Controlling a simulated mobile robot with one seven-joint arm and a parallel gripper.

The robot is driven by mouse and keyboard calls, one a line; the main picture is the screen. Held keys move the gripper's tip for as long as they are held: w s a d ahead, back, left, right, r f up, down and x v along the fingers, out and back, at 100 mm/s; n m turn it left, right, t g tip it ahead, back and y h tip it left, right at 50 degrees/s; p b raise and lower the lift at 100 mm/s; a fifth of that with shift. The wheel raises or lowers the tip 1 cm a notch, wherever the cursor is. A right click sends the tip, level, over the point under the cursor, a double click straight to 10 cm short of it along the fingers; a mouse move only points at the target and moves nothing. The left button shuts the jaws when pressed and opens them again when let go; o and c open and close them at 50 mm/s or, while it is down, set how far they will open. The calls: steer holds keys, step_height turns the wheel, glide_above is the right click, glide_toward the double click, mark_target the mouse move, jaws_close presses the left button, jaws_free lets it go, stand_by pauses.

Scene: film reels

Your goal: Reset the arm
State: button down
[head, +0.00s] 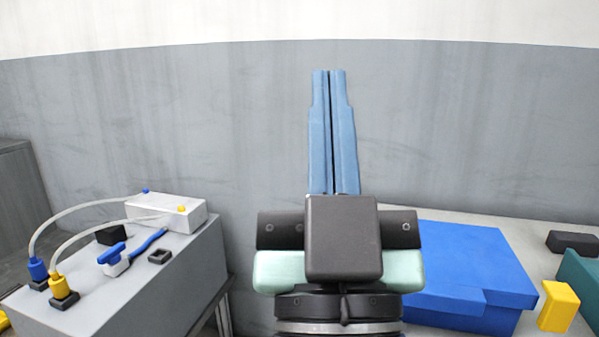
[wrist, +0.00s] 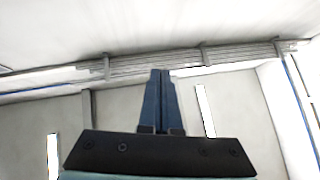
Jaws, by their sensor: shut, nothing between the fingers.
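My gripper (head: 328,75) is raised in the middle of the head view, its two long blue fingers pointing up against the grey wall. The fingers lie side by side, shut, with nothing between them. In the wrist view my gripper (wrist: 160,75) also shows shut and empty, pointing towards the upper wall and ceiling. It touches nothing in either view. My dark wrist hides part of the table behind it.
A grey bench (head: 185,285) at left bears a white box (head: 165,208) with cables, a blue-handled brush (head: 115,262) and dark blocks. At right, a blue box (head: 460,265), a yellow block (head: 558,306), a black block (head: 572,243) and a green box (head: 580,280) occupy a pale table (head: 520,228).

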step_height(320, 180, up, 46)
steer(key=s+a+p, duration=0.2)
steer(key=p, duration=3.7)
steer(key=shift+s+a+r+t+p, duration=0.15)
steer(key=shift+s+r+t+p, duration=0.15)
steer(key=shift+t+p, duration=0.1)
